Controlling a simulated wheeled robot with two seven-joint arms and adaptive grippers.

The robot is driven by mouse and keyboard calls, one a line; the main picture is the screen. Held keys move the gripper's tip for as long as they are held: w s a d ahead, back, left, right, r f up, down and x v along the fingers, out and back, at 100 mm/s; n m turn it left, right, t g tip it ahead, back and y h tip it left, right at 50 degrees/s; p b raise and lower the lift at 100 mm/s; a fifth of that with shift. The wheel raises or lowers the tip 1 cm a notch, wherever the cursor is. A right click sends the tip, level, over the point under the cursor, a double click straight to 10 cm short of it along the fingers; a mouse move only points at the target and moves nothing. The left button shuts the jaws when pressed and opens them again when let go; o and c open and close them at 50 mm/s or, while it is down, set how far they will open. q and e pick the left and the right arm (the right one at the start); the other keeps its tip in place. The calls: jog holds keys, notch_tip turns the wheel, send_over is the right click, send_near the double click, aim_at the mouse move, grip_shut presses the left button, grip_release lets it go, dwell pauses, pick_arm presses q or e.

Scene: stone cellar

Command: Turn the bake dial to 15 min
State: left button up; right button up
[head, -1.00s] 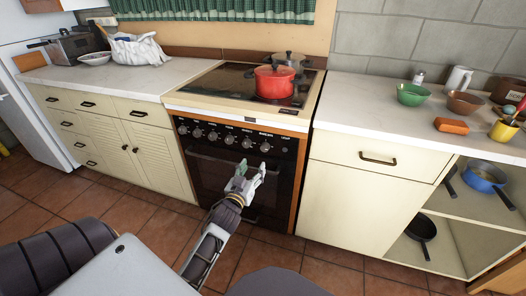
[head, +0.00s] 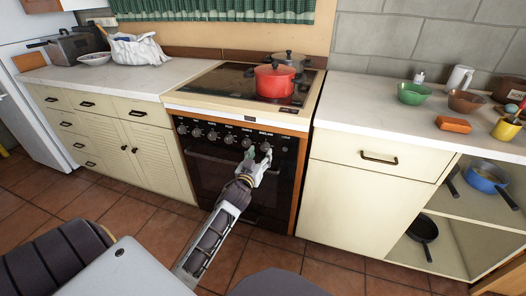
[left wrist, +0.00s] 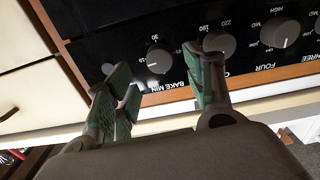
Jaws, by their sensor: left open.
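The bake dial (left wrist: 158,57), a round grey knob with "BAKE MIN" printed beside it, shows in the left wrist view on the black oven panel. The "30" mark is readable near it; its exact setting I cannot tell. In the head view the dial (head: 265,146) is the rightmost knob in the row. My left gripper (head: 257,156) is open and empty, just in front of the panel's right part. In the left wrist view its green-padded fingers (left wrist: 162,82) straddle the dial's direction, the dial appearing beyond the tips. Contact is not visible. My right gripper is out of view.
The neighbouring temperature knob (left wrist: 219,45) appears close behind the right finger in the wrist view. A red pot (head: 274,82) and a grey pot (head: 288,60) stand on the hob above. Counters flank the stove (head: 205,92). The tiled floor before it is clear.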

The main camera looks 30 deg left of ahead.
aim_at(264, 147)
pick_arm(q)
jog(key=shift+b+x, duration=0.3)
jog(key=shift+x, duration=1.7)
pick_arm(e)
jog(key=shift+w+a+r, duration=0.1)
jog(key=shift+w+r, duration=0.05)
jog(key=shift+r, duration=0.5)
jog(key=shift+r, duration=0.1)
pick_arm(q)
jog(key=c, duration=1)
jog(key=shift+r+p, duration=0.1)
jog(key=shift+p, duration=0.25)
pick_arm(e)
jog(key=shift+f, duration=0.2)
